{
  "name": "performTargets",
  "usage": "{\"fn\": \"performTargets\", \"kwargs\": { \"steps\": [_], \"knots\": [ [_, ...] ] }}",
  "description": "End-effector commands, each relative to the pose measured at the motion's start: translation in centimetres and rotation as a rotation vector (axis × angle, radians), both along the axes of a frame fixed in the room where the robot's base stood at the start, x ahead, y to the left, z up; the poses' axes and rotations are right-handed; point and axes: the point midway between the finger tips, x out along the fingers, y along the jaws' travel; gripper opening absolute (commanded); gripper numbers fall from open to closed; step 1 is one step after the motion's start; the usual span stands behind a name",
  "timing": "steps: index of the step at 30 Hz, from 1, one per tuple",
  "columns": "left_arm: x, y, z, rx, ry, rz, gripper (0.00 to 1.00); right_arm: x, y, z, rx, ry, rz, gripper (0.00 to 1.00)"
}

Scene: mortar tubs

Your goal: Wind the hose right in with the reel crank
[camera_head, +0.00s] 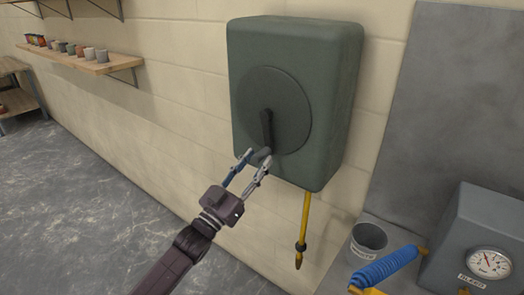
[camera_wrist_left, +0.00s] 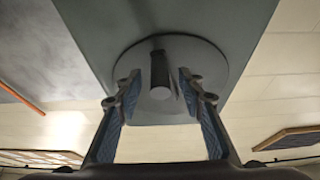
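The hose reel (camera_head: 330,90) is a green box on the wall, with a round disc (camera_head: 290,95) on its front. Its dark crank arm (camera_head: 267,128) points down, with the crank handle (camera_head: 261,155) at its lower end. The yellow hose (camera_head: 306,215) hangs a short way below the box, with a dark collar and a nozzle at its end. My left gripper (camera_head: 256,160) is at the handle. In the left wrist view the handle (camera_wrist_left: 161,88) lies between the fingers, which look apart, with a gap visible on the left side. My right gripper is out of view.
A grey bucket (camera_head: 369,240), a blue coiled tube (camera_head: 386,266) with yellow ends and a grey box with a gauge (camera_head: 489,262) stand at the lower right. A shelf (camera_head: 95,62) with several small pots is at the upper left. The floor at left is clear.

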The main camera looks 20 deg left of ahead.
Motion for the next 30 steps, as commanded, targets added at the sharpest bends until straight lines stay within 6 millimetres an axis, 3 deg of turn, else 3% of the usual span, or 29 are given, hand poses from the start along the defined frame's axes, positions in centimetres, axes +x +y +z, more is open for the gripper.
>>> {"fn": "performTargets", "kwargs": {
  "steps": [6,17,27,30],
  "knots": [
    [2.3,-0.8,1.1,-0.001,0.0,0.001,0.36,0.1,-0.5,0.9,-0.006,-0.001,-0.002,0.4],
    [2.8,-1.0,1.1,0.0,0.002,0.001,0.36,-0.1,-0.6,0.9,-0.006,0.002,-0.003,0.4],
    [2.8,-1.0,1.1,0.001,0.002,0.001,0.0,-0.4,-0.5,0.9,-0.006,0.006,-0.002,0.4],
    [2.8,-1.0,1.1,0.001,0.002,0.001,0.0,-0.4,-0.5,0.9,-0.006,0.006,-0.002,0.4]
  ]
}}
